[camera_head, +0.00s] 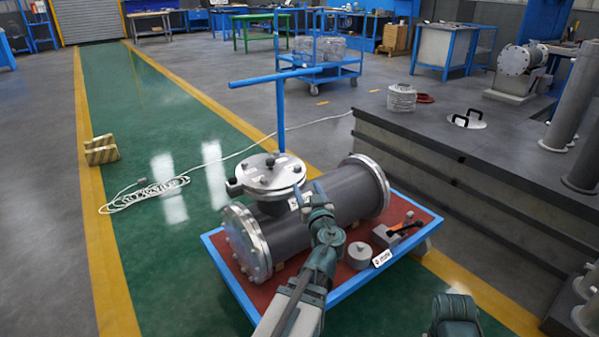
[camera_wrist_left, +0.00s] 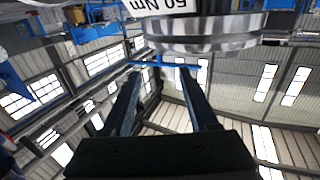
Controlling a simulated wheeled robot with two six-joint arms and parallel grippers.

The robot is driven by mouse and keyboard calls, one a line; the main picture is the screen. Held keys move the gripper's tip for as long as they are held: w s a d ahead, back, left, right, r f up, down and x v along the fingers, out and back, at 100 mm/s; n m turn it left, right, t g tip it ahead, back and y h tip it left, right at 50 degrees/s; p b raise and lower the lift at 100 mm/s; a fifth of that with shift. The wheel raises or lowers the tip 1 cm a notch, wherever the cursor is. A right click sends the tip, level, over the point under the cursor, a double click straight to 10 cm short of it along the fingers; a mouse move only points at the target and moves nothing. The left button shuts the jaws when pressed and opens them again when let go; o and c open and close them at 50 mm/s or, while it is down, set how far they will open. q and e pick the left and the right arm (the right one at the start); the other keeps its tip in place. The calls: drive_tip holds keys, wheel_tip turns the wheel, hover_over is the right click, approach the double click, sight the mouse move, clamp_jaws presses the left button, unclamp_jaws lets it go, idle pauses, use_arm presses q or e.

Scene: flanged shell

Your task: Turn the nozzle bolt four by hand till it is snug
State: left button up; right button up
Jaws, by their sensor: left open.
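The dark grey shell (camera_head: 330,198) with bright flanged ends lies on the cart. Its upright nozzle carries a round bolted flange (camera_head: 268,172) with several small bolts; which one is bolt four I cannot tell. My left gripper (camera_head: 304,193) is at the right side of the nozzle flange, partly hidden by its own wrist. In the left wrist view the two fingers of my left gripper (camera_wrist_left: 160,76) are apart with nothing between them. The metal flange rim (camera_wrist_left: 205,42) is above the fingers there, with part of a white "50 Nm" label (camera_wrist_left: 163,6). My right gripper is not visible.
The blue-rimmed red cart (camera_head: 340,297) also holds a grey round piece (camera_head: 359,256) and an orange-handled tool (camera_head: 405,228). A blue T-shaped post (camera_head: 281,115) rises behind the flange. A grey platform (camera_head: 480,185) stands at right.

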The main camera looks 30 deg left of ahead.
sight(298, 169)
use_arm(q)
drive_tip(key=x, duration=1.1)
drive_tip(key=shift+w+a, duration=0.1)
clamp_jaws()
